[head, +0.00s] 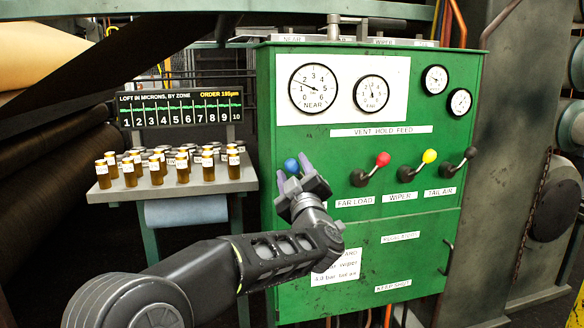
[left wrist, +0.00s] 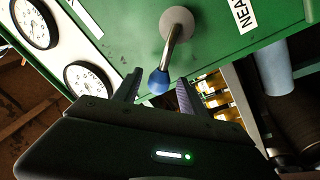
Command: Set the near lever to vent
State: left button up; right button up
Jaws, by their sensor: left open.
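The near lever has a blue knob (head: 291,166) on a metal stem and sits leftmost in the row on the green cabinet (head: 400,225). My left gripper (head: 303,170) is open in front of it and hides its stem and part of its label. In the left wrist view the blue knob (left wrist: 159,80) lies between the tips of my open left gripper (left wrist: 157,88), with no clear contact. The stem runs up to a round grey boss (left wrist: 177,22), beside a label starting "NEA". A "VENT HOLD FEED" strip (head: 380,131) is above the levers. My right gripper is not in view.
Levers with red (head: 383,159), yellow (head: 429,156) and black (head: 471,152) knobs stand to the right of the blue one. Several brown bottles (head: 182,167) stand on a shelf (head: 160,192) at left. Gauges (head: 313,88) sit above on the cabinet.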

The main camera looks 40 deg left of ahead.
aim_at(293, 171)
pick_arm(q)
jog(key=v, duration=0.6)
dwell(0.4)
